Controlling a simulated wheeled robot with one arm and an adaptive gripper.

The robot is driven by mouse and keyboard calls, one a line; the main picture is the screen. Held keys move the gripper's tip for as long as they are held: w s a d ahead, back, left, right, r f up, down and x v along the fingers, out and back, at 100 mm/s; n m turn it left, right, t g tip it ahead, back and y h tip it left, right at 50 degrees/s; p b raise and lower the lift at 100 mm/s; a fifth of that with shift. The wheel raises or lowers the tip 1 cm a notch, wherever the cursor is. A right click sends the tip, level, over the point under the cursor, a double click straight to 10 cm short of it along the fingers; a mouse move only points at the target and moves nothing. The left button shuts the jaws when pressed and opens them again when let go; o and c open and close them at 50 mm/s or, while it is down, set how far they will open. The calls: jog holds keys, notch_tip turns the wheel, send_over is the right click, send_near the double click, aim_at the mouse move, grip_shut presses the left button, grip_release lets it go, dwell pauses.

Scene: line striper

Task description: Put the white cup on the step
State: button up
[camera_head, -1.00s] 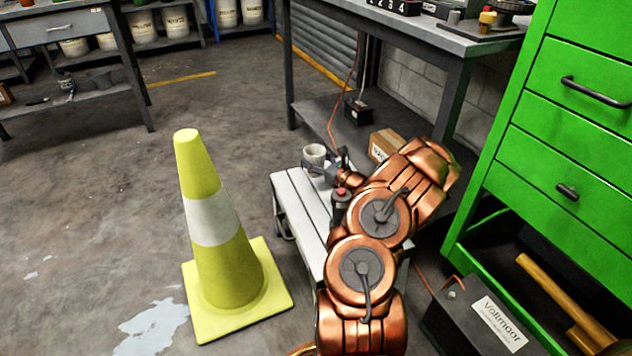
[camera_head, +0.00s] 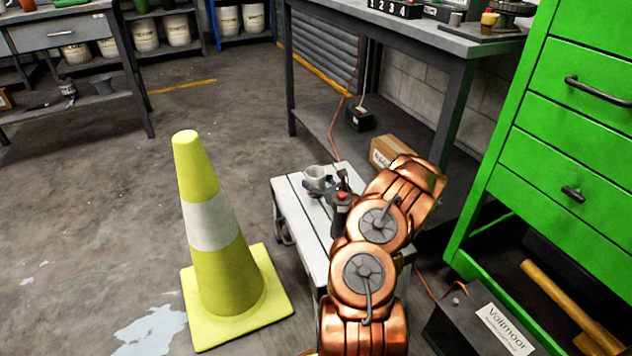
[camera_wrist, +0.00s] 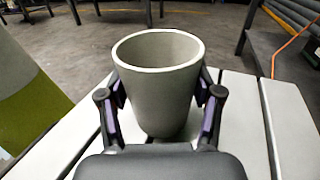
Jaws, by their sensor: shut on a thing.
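The white cup (camera_head: 316,173) is upright over the far end of the white slatted step (camera_head: 297,212). In the wrist view the cup (camera_wrist: 158,85) stands between the two fingers, with its open rim facing up. My gripper (camera_head: 318,186) is shut on the cup's sides; its fingers also show in the wrist view (camera_wrist: 160,105). The slats of the step (camera_wrist: 245,115) lie below and around the cup. The cup's base is partly hidden by my gripper, and I cannot tell if it touches the slats.
A yellow cone (camera_head: 214,230) with a white band stands left of the step. A green drawer cabinet (camera_head: 545,130) is at the right. A workbench (camera_head: 440,38) stands behind, with a cardboard box (camera_head: 388,152) under it. The near slats are partly covered by my arm.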

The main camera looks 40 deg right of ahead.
jog(key=o, duration=1.1)
jog(key=shift+f, duration=0.1)
jog(key=shift+r, duration=0.2)
jog(key=s+p, duration=0.3)
jog(key=s, duration=0.9)
jog(key=shift+a, duration=0.1)
